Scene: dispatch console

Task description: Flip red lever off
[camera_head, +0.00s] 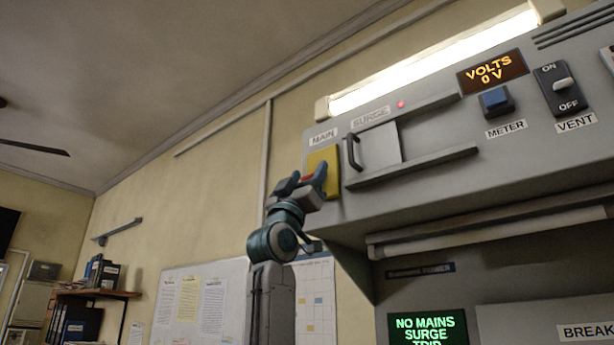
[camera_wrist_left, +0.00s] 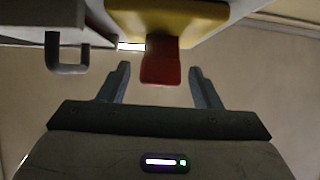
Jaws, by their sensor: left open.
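The red lever (camera_wrist_left: 161,62) sticks out from a yellow plate (camera_wrist_left: 206,18) in the left wrist view. In the head view the yellow plate (camera_head: 329,160) sits under the MAIN label, with a bit of red (camera_head: 308,177) showing beside my gripper; the rest of the lever is hidden. My left gripper (camera_head: 304,179) is raised to the plate. In the left wrist view its two fingers (camera_wrist_left: 158,85) are open, one to each side of the lever's end, with gaps to both. I see no contact. My right gripper is not in view.
Right of the plate is a white panel (camera_head: 380,146) with a dark handle (camera_head: 352,152), between two grey rails. A blue METER button (camera_head: 495,101) and a VENT switch (camera_head: 563,88) are further right. Left of the console is open room.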

